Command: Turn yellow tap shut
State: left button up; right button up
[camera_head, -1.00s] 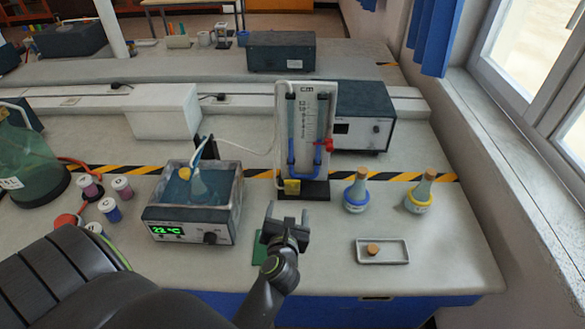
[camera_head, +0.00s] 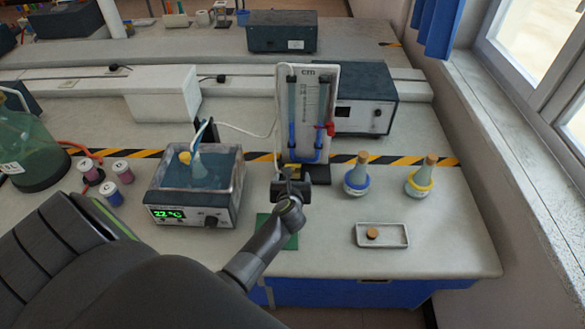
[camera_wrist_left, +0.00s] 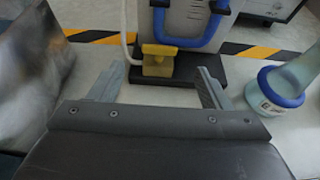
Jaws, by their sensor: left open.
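The yellow tap (camera_wrist_left: 158,62) sits low on the front of the manometer stand, above its dark base (camera_wrist_left: 180,88). In the head view my gripper mostly hides the tap, and a strip of yellow (camera_head: 291,167) shows. My left gripper (camera_head: 291,178) is in front of the stand. In the left wrist view its two fingers (camera_wrist_left: 158,82) are spread and empty, with the tap ahead between and beyond them. I see no contact with the tap. A red tap (camera_head: 331,129) is on the right side of the stand. My right gripper is not in view.
A water bath (camera_head: 195,190) with a flask stands close to the left. Two stoppered flasks, blue-ringed (camera_head: 357,177) and yellow-ringed (camera_head: 420,178), stand to the right. A small tray (camera_head: 382,242) with a cork lies at front right. A green mat (camera_head: 284,240) lies below my arm.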

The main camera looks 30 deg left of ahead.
aim_at(293, 166)
pick_arm(q)
jog(key=shift+b+x, duration=0.35)
jog(key=shift+x, duration=3.05)
jog(key=shift+r, duration=0.1)
jog(key=c, duration=1)
